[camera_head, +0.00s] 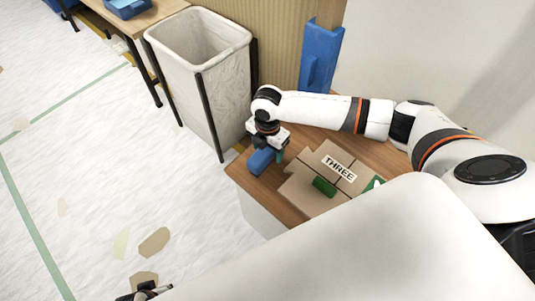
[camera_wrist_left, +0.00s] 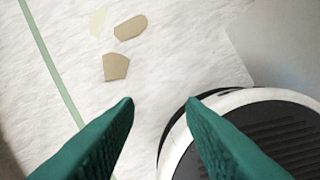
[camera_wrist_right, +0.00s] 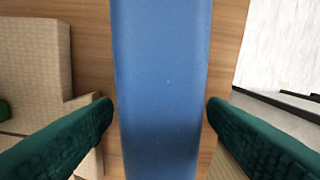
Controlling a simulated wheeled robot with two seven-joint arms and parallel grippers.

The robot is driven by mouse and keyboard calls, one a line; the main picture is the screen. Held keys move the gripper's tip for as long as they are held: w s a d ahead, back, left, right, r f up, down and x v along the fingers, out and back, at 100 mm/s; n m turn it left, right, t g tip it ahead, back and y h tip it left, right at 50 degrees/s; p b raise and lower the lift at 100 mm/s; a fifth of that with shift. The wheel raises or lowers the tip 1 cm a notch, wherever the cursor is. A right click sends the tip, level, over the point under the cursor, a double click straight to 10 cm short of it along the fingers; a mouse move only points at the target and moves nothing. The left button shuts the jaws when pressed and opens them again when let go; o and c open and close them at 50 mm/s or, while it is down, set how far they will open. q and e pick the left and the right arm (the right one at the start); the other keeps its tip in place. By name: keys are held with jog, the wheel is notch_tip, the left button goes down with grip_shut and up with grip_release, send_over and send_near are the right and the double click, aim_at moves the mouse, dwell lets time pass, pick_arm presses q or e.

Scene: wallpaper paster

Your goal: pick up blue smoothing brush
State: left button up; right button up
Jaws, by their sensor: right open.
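The blue smoothing brush (camera_head: 262,160) lies near the left corner of the wooden table top. My right gripper (camera_head: 267,147) is right over it, pointing down. In the right wrist view the brush (camera_wrist_right: 162,60) runs as a broad blue band between the two green fingers of the right gripper (camera_wrist_right: 160,106). My left gripper (camera_wrist_left: 160,103) is open and empty above the white floor, far from the brush.
A flattened cardboard box (camera_head: 325,178) marked THREE lies right of the brush, with a green item (camera_head: 324,187) on it. A white bin (camera_head: 205,75) stands just beyond the table's left edge. A blue upright piece (camera_head: 320,58) is at the back wall.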

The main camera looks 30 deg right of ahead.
jog(key=c, duration=1.2)
pick_arm(q)
jog(key=shift+r, duration=0.1)
pick_arm(e)
jog(key=shift+r, duration=0.1)
jog(key=shift+c, duration=0.2)
